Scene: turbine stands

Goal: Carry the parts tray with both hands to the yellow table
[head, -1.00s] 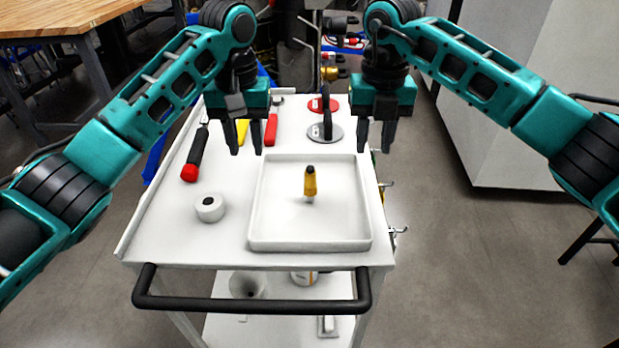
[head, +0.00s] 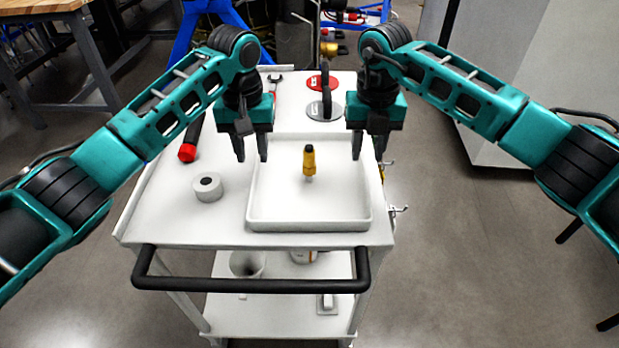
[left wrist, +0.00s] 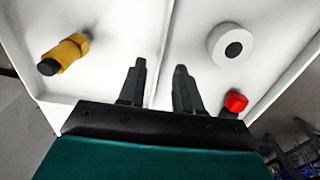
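The parts tray (head: 284,212) is a white, shallow, square tray on top of a white cart. A yellow part with a black end (head: 309,162) is in it; this part also shows in the left wrist view (left wrist: 68,52). My left gripper (head: 251,159) is open above the tray's left wall. In the left wrist view its fingers (left wrist: 158,85) appear on either side of that wall, not closed on it. My right gripper (head: 369,157) is over the tray's right wall with its fingers apart. The yellow table cannot be made out for certain.
The white cart (head: 180,222) has a black handle (head: 250,284) at the front. A white roll (head: 207,187) and a red-ended tool (head: 189,150) lie left of the tray. Grey and red discs stand behind it. A wood-topped table (head: 40,8) is at far left.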

